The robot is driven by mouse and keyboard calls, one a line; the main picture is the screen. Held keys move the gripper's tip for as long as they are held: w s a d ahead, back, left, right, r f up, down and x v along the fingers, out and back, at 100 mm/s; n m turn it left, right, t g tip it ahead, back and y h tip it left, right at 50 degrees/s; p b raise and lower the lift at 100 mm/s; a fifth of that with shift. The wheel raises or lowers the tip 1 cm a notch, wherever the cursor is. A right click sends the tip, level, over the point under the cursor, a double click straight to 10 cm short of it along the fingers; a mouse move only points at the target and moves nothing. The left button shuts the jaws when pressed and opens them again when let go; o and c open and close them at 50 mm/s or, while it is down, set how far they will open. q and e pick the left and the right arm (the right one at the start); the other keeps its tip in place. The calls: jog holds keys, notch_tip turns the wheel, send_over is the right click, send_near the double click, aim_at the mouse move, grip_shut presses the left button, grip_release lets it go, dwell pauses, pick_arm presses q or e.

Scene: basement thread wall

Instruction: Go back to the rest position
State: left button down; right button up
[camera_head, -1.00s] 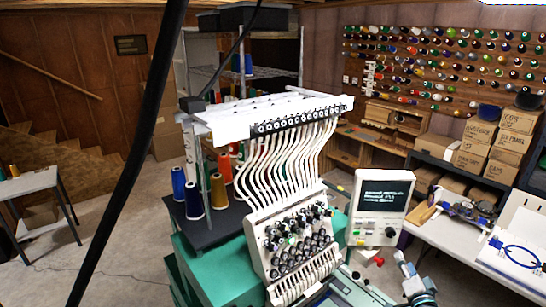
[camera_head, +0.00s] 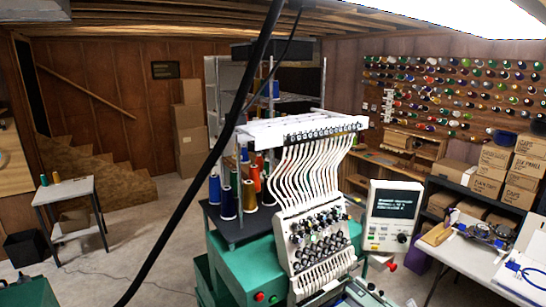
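Neither of my grippers can be made out in the head view. A small pale bit at the bottom edge, right of the machine, is too small to identify. The multi-needle embroidery machine (camera_head: 318,240) stands in the lower middle on a green base (camera_head: 250,268). White thread tubes curve down from its top rail to the needle head. Thread cones, among them a blue one (camera_head: 214,188) and a gold one (camera_head: 249,196), stand on the dark shelf behind its left side. Its control panel (camera_head: 392,215) with a lit screen is at the right.
A white table (camera_head: 460,262) with tools and a blue hoop (camera_head: 520,275) is at the lower right. Boxes (camera_head: 490,168) sit on shelving behind it. A small side table (camera_head: 62,190) stands left. Open floor (camera_head: 150,235) lies between it and the machine. A black cable crosses the view.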

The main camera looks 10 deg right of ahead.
jog(key=s+a+f+n+g+y, duration=0.1)
jog(key=s+a+f+n+g, duration=0.3)
jog(key=a+f, duration=0.55)
jog(key=s+a+f+n+g+y, duration=0.2)
jog(key=s+a+f+n+g, duration=0.1)
jog(key=s+a+f, duration=0.6)
jog(key=s+a+f+n+g, duration=0.3)
jog(key=s+a+f, duration=0.1)
jog(key=s, duration=0.4)
jog(key=s+a+f+n+g, duration=0.2)
jog(key=s+a+f, duration=0.25)
jog(key=s, duration=0.25)
jog(key=s+f+g+b, duration=0.25)
jog(key=f+b, duration=0.25)
jog(key=f, duration=2.7)
pick_arm(q)
notch_tip(320, 180, down, 10)
jog(key=s+b, duration=0.1)
jog(key=b, duration=0.3)
jog(key=shift+s+d+r, duration=0.2)
jog(key=shift+d+r, duration=0.05)
jog(key=shift+d, duration=0.1)
pick_arm(e)
jog(key=s+d+f, duration=0.2)
jog(key=s+f, duration=1.6)
jog(key=f, duration=0.2)
jog(key=shift+d+n+g, duration=0.35)
jog(key=shift+d+n, duration=0.05)
